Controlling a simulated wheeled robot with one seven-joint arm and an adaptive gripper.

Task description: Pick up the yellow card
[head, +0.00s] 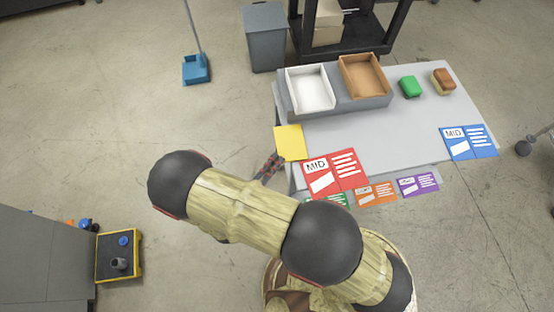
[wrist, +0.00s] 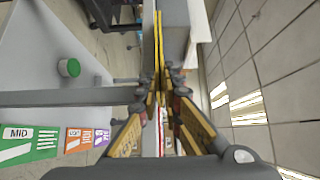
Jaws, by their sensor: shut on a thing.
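The yellow card (head: 290,142) shows in the head view at the left edge of the grey table, partly overlapping that edge. My gripper (head: 273,165) is just below and left of it, partly hidden behind my arm. In the wrist view the yellow card (wrist: 158,45) is seen nearly edge-on, as a thin strip between the fingertips. My gripper (wrist: 161,90) is shut on it there. I cannot tell whether the card touches the table.
A grey bin (head: 265,45) stands behind.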

